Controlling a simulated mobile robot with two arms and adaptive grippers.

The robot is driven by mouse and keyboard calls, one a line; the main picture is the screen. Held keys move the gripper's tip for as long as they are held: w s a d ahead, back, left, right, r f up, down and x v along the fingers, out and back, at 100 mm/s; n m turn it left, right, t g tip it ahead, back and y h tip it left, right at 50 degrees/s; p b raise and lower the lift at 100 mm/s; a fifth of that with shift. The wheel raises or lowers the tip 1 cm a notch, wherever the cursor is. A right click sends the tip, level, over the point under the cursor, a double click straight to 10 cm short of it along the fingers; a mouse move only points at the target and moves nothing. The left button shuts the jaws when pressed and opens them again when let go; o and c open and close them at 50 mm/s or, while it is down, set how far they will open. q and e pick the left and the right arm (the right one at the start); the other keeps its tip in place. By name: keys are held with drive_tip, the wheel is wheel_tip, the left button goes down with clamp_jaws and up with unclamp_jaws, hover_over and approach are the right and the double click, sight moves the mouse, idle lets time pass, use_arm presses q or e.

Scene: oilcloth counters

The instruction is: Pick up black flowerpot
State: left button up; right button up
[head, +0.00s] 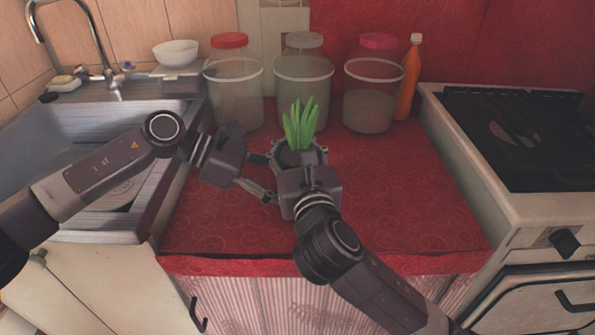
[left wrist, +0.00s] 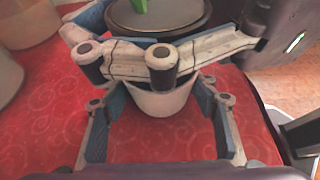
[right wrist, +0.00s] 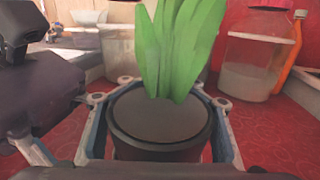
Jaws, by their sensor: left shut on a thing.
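The black flowerpot (right wrist: 160,118) has a dark rim, dark soil and a green plant (head: 299,125) with upright leaves. In the head view it is mostly hidden behind my right gripper (head: 299,158). The left wrist view shows its pale tapered lower part (left wrist: 158,102) below the dark rim. My left gripper (head: 262,178) is shut on the pot from the left. My right gripper reaches it from the front, its fingers along both sides in the right wrist view. Whether they press on it I cannot tell.
Three lidded jars (head: 233,85) and an orange bottle (head: 409,80) stand behind the pot. A sink (head: 90,140) lies to the left and a stove (head: 530,140) to the right. The red counter (head: 410,200) is clear to the right of the pot.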

use_arm(q)
drive_tip(key=shift+w+a, duration=0.1)
drive_tip(key=shift+w, duration=0.15)
use_arm(e)
drive_tip(key=shift+s, duration=0.1)
clamp_jaws()
drive_tip(key=shift+r, duration=0.1)
drive_tip(key=shift+r, duration=0.35)
use_arm(q)
drive_tip(key=shift+s, duration=0.1)
use_arm(e)
wheel_tip(320, 180, up, 9)
drive_tip(key=shift+r, duration=0.1)
use_arm(q)
drive_tip(key=o, duration=0.9)
drive_tip(key=shift+o, duration=0.2)
